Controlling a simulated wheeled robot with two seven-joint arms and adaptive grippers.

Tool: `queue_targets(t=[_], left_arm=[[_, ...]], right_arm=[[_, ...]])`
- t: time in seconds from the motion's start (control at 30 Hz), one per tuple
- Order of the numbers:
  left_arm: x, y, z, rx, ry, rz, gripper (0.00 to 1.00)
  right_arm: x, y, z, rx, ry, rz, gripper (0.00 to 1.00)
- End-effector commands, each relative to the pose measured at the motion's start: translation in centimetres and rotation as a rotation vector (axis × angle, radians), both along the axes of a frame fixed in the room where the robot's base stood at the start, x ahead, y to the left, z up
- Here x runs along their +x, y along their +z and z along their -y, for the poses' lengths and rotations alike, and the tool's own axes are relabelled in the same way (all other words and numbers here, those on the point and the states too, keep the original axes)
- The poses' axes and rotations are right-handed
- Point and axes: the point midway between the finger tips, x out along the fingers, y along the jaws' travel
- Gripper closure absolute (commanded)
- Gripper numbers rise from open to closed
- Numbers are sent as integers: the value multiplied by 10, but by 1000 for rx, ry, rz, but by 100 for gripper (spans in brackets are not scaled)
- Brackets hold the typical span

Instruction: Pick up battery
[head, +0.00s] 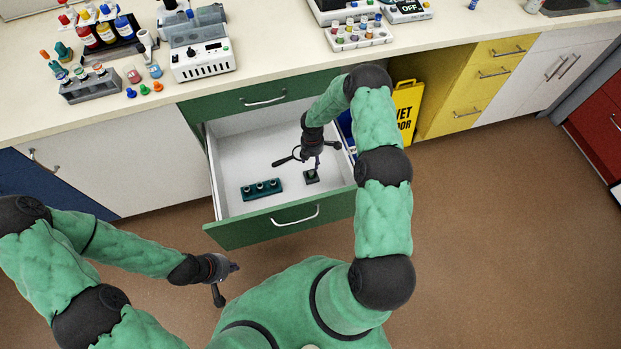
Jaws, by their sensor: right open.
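I cannot pick out the battery for certain at this size. The open drawer (235,147) holds a small dark square item (311,177) with a paler top, and a teal block (261,189) with several small round-topped pieces standing in a row. My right gripper (317,163) reaches down into the drawer, open, just above the small dark item. Its fingertips are too small to show whether they touch anything. My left gripper (234,267) hangs in front of the drawer, low and to the left, away from these things; its finger gap is unclear.
The green drawer front (265,228) stands out over the brown floor. A yellow wet-floor sign (406,105) stands right of the drawer. Bottles (105,31) and instruments (203,62) crowd the counter's left.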

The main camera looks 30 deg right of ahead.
Motion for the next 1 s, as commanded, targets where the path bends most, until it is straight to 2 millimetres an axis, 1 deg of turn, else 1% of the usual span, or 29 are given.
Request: queue_targets(t=[0.17,0.3,0.4,0.57,0.67,0.83,1.0], left_arm=[[0,-7,0,0,0,1,100],[0,-13,0,0,0,1,100],[0,-15,0,0,0,1,100],[0,-17,0,0,0,1,100],[0,-22,0,0,0,1,100],[0,-33,0,0,0,1,100],[0,-37,0,0,0,0,100]], right_arm=[[0,-19,0,0,0,0,48],[0,-41,0,0,0,-2,48],[0,-51,0,0,-1,0,48],[1,-59,0,0,0,1,48],[1,-70,0,0,0,-1,48],[4,-95,0,0,0,0,48],[3,-109,0,0,0,0,48]])
